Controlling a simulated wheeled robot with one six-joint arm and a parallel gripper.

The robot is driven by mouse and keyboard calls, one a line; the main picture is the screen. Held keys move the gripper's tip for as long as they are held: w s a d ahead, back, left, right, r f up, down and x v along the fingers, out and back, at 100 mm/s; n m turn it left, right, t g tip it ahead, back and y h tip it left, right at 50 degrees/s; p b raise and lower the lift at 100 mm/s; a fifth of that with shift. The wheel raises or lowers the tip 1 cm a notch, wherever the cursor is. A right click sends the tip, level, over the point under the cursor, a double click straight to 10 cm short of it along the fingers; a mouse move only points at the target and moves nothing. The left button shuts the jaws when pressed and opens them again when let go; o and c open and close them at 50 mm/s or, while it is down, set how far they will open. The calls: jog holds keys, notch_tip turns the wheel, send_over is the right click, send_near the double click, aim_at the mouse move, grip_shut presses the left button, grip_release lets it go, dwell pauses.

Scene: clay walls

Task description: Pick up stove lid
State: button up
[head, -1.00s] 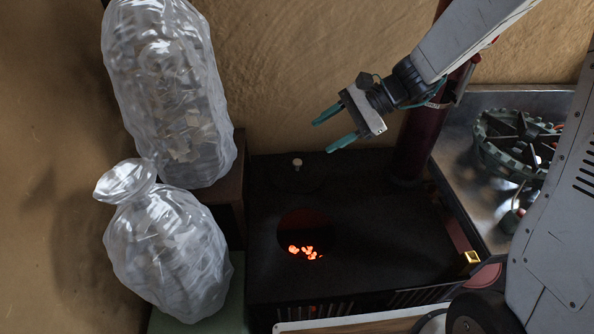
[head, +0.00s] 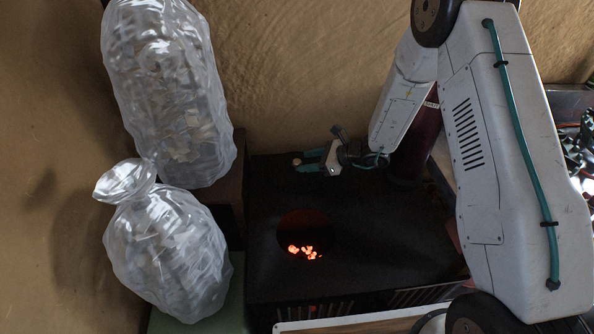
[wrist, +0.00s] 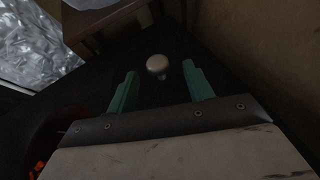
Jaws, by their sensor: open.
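The stove lid is dark and hard to tell from the black stove top; its pale round knob (head: 297,161) shows near the back left of the stove. In the wrist view the knob (wrist: 158,64) lies just beyond the fingertips, centred between them. My gripper (head: 308,161) has teal fingers and is open, low over the stove, with the knob at its tips. The fingers also show apart and empty in the wrist view (wrist: 160,80). The lid's rim cannot be made out.
The black stove (head: 375,235) has an open round hole with glowing coals (head: 304,250) in front of the gripper. Two filled clear plastic bags (head: 165,245) stand at the left. A dark red pipe (head: 416,150) rises behind my arm, and the clay wall (head: 300,70) is close behind.

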aim_at(298, 161)
jog(key=x, duration=0.4)
jog(key=shift+a, duration=0.3)
grip_shut()
jog(key=shift+r, duration=0.1)
jog(key=shift+r, duration=0.15)
